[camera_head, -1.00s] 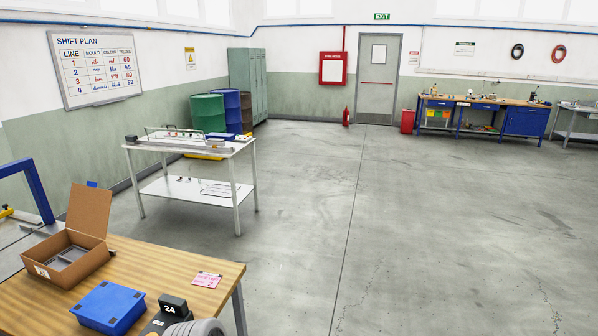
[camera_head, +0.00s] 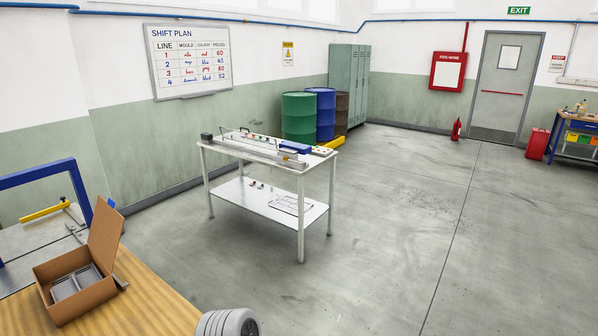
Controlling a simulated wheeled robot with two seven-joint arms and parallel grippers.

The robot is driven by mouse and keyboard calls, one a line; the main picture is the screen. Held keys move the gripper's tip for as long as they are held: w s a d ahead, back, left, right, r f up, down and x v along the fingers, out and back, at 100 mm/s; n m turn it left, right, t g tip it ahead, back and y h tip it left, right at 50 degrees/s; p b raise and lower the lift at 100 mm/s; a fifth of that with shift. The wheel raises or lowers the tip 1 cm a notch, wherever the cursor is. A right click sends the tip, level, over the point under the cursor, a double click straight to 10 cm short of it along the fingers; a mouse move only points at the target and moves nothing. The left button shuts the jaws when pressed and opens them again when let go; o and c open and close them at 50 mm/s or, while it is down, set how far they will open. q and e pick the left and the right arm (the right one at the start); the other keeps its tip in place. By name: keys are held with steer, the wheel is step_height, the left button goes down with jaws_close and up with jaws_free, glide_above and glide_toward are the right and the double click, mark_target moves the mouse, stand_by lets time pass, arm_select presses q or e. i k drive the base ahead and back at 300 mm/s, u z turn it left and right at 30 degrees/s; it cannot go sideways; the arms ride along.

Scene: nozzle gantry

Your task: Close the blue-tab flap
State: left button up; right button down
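An open cardboard box (camera_head: 88,300) sits on the wooden-topped table (camera_head: 150,305) at the lower left. Its one visible raised flap (camera_head: 105,238) stands up steeply along the box's right, far side. A small blue tab (camera_head: 111,203) shows at the flap's top edge. Grey items (camera_head: 75,284) lie inside the box. Neither of my grippers is in view. Only a grey rounded part of my own arm shows at the bottom edge, right of the box and apart from it.
A blue frame (camera_head: 80,190) with a yellow-handled part stands left of and behind the box. A white two-shelf table (camera_head: 320,160) stands beyond, with drums (camera_head: 299,117) behind it. The floor to the right is open.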

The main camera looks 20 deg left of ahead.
mark_target(106, 230)
steer(key=u, duration=0.35)
steer(key=i, duration=2.1)
steer(key=u, duration=1.5)
steer(key=i, duration=1.65)
steer(key=u, duration=1.15)
steer(key=i, duration=0.3)
steer(key=u, duration=0.25)
